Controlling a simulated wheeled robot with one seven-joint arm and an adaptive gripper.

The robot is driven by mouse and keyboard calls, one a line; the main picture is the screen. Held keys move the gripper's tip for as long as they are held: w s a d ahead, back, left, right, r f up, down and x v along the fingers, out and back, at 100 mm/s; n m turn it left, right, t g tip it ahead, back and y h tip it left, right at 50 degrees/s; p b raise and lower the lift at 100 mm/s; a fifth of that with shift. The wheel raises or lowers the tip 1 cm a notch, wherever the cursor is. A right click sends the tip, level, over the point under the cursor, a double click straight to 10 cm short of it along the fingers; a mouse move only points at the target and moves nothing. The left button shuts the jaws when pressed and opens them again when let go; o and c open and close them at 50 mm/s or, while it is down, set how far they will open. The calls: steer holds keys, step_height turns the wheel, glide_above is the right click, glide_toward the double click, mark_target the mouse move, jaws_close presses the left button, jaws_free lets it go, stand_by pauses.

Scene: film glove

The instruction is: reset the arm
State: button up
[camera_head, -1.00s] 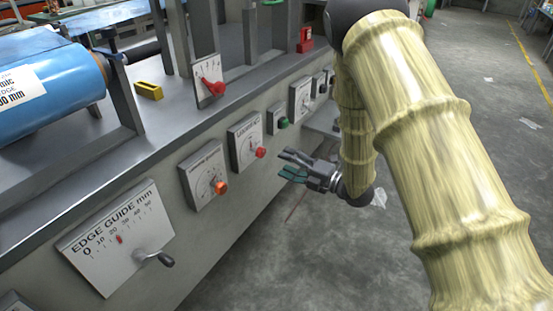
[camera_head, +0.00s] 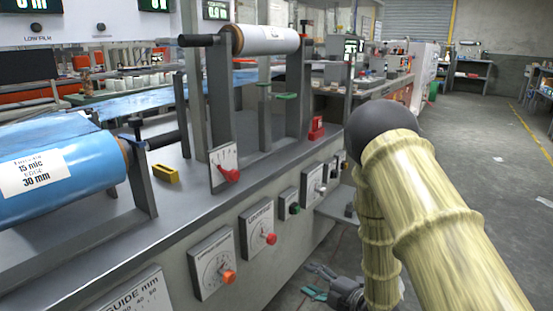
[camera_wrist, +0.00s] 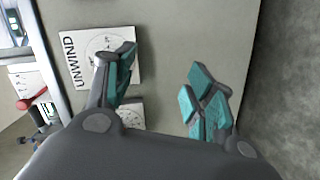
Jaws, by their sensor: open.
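My gripper (camera_head: 318,283) is low in the head view, beside the grey front of the machine and above the floor. In the wrist view my gripper (camera_wrist: 160,85) has its teal-padded fingers spread apart with nothing between them. Behind the left finger is a white dial plate marked UNWIND (camera_wrist: 75,62), with part of another dial (camera_wrist: 131,115) below it. My fingers look apart from the panel, though the wrist view does not settle the exact gap. My arm, in a pale yellow sleeve, runs down the right side of the head view.
The machine front carries dial plates with an orange knob (camera_head: 229,277) and a red knob (camera_head: 271,239), and a green button (camera_head: 294,208). A red-handled lever (camera_head: 231,175) stands above. A blue film roll (camera_head: 65,170) lies left. Grey floor (camera_head: 500,170) at right is open.

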steer(key=s+d+f+m+g+h, duration=0.2)
steer(key=s+d+f+m+h, duration=0.15)
steer(key=s+f+m, duration=0.4)
steer(key=s+d+f+m+g+h, duration=0.25)
steer(key=s+f+m+h, duration=0.2)
steer(key=s+f, duration=0.5)
steer(key=s+d+f+m+g+h, duration=0.1)
steer(key=s+d+f+m+g, duration=0.2)
steer(key=s, duration=0.6)
steer(key=s+f+m+g+h, duration=0.1)
steer(key=s+f+m+g, duration=0.1)
steer(key=s+m, duration=0.45)
steer(key=s+d+f+m+g+h, duration=0.1)
steer(key=s+d+f+m+g, duration=0.15)
steer(key=s, duration=0.75)
step_height(320, 180, up, 37)
steer(key=p, duration=3.7)
steer(key=shift+a+p, duration=0.3)
steer(key=shift+a, duration=0.1)
steer(key=shift+s, duration=0.1)
